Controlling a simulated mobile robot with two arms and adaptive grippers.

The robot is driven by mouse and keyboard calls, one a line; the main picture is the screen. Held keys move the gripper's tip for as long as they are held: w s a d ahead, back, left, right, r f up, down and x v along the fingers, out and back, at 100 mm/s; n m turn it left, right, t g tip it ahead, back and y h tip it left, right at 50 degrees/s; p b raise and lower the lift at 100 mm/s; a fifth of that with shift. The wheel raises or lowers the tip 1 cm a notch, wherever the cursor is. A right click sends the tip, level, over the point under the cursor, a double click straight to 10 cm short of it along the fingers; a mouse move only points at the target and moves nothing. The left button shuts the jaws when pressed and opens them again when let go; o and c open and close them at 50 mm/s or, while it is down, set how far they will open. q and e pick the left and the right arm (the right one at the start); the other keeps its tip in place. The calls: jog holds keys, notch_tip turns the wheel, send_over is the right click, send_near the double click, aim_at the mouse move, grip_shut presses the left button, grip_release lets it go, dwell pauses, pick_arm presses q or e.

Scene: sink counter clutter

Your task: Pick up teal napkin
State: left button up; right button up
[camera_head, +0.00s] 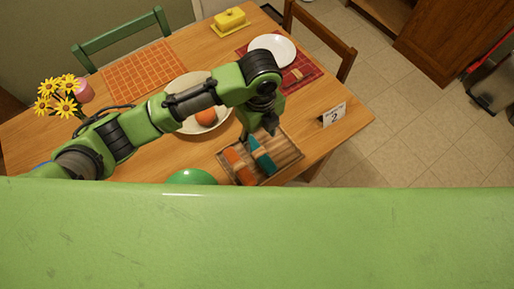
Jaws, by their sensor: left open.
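The teal napkin (262,156) lies rolled in a wooden tray (291,157) near the table's right front. An orange napkin (238,166) lies beside it on the left, in the same tray. My left gripper (258,133) hangs from the green arm just above the far end of the teal napkin. Its fingers are small and dark here, and I cannot tell whether they touch the napkin. Nothing shows held in it. My right gripper is not in view.
A plate (187,85) with an orange fruit (206,117) sits behind my arm. A white plate (272,48) rests on a red mat (300,75). A number card (333,115) stands right of the tray. A green round object (192,177) is left of the tray. Yellow flowers (62,97) stand far left.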

aim_at(259, 152)
pick_arm(q)
notch_tip(259, 152, down, 4)
jog(key=shift+r, duration=0.25)
notch_tip(259, 152, down, 3)
jog(key=shift+p, duration=0.55)
notch_tip(259, 152, down, 4)
jog(key=shift+r+p, duration=0.25)
jog(key=shift+p, duration=0.15)
jog(key=shift+f, duration=0.25)
jog(key=shift+w, duration=0.1)
jog(key=c, duration=1.2)
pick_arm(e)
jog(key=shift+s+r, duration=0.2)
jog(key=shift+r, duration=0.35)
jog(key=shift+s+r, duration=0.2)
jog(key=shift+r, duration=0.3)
